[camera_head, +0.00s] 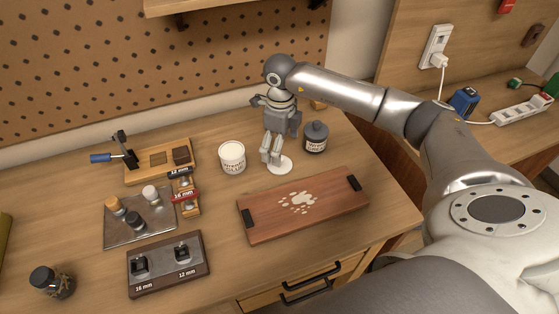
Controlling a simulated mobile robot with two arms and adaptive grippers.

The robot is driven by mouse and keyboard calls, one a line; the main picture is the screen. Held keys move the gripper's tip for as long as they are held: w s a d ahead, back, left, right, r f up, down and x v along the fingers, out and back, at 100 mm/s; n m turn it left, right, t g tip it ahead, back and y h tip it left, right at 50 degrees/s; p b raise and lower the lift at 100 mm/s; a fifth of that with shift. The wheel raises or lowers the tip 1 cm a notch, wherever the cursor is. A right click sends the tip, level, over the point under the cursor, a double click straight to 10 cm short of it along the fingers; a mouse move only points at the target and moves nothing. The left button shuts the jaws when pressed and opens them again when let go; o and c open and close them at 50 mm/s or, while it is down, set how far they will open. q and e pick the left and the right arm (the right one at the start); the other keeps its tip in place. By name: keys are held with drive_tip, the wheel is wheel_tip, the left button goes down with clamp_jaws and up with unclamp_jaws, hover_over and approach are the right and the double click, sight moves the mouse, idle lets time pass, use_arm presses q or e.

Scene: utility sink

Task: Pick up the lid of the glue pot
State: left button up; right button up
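The white glue pot (232,158) stands upright on the wooden bench, its label facing me. A flat white disc that looks like its lid (284,166) is to the right of the pot, directly below the fingers of my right gripper (270,158). My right gripper points down, its fingertips at the left side of the disc. The fingers hide part of the disc. I cannot tell whether they grip it or only stand beside it, nor whether the disc rests on the bench. My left gripper is not in view.
A dark bottle (315,138) stands close to the right of my gripper. A reddish board with black end pieces and pale spots (255,223) lies in front. A metal plate with small knobs (130,232), a dark block (167,275) and a jar (50,283) are left.

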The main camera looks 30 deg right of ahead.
sight(286, 166)
wheel_tip(286, 166, down, 5)
drive_tip(key=shift+w+r+p, duration=0.1)
drive_tip(key=shift+r+p, duration=0.05)
drive_tip(key=shift+p, duration=0.95)
drive_tip(key=shift+f, duration=0.55)
drive_tip(key=c, duration=2)
